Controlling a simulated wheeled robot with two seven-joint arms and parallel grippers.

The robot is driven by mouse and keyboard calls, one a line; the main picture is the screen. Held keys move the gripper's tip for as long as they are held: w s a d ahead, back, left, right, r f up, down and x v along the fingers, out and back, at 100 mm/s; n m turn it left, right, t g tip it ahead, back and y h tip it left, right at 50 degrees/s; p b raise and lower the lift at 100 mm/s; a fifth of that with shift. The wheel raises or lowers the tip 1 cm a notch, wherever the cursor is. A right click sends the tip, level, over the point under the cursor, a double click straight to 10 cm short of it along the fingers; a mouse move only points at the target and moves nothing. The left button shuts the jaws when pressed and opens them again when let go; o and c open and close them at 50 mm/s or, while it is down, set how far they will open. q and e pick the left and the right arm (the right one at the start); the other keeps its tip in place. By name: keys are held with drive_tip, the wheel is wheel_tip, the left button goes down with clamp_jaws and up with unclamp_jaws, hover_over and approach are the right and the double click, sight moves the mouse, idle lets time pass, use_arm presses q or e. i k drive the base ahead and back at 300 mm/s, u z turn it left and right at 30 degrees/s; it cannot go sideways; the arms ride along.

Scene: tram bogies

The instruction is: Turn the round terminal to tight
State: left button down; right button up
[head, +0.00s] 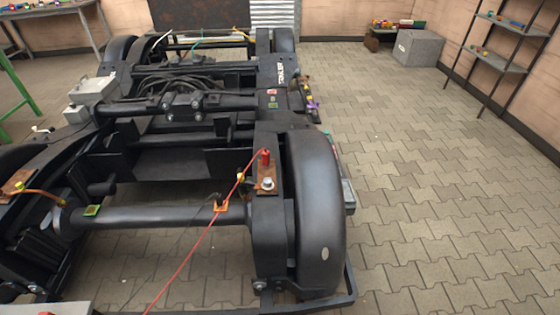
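A brown plate (267,173) lies on the black frame of the bogie, just left of the large dark wheel guard. A small red upright post (265,157) stands at its far end, with a thin red cable (205,232) running from it toward the bottom of the view. A silver round piece (268,184) sits at the plate's near end; it looks like the round terminal, but I cannot tell how tight it is. Neither of my grippers shows in the head view.
The black bogie (180,165) fills the left and middle, with a curved guard (316,210) right of the plate. Paved floor (440,180) on the right is mostly clear. A grey box (417,48) and shelves (500,65) stand at the back right.

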sight(267, 184)
drive_tip(key=i, duration=0.15)
drive_tip(key=k, duration=1.35)
drive_tip(key=z, duration=0.55)
drive_tip(key=i, duration=0.55)
drive_tip(key=z, duration=0.85)
drive_tip(key=i, duration=0.75)
drive_tip(key=u, duration=0.6)
drive_tip(key=i, duration=0.6)
drive_tip(key=u, duration=0.65)
